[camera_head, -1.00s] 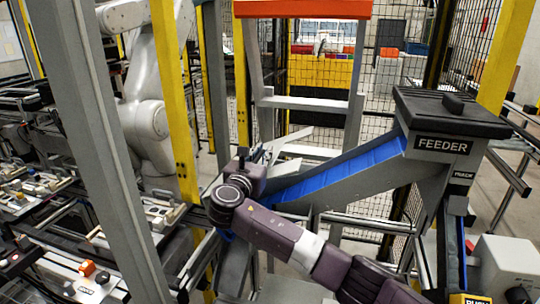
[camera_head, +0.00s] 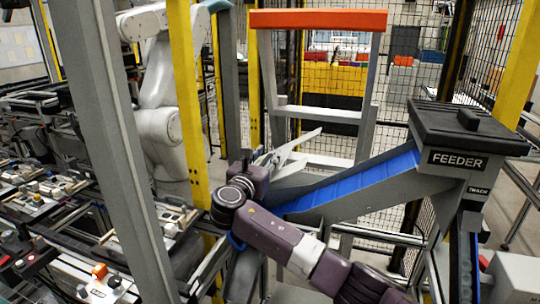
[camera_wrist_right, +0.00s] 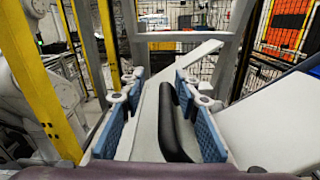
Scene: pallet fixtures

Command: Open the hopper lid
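A gap shows between the left pad and the handle. My left gripper is not in view.
The feeder box (camera_head: 457,160) with a black top stands at the right, joined to the blue chute (camera_head: 350,182). A grey post (camera_head: 112,130) and a yellow post (camera_head: 185,110) stand left of my arm. An orange-topped frame (camera_head: 318,20) rises behind the lid.

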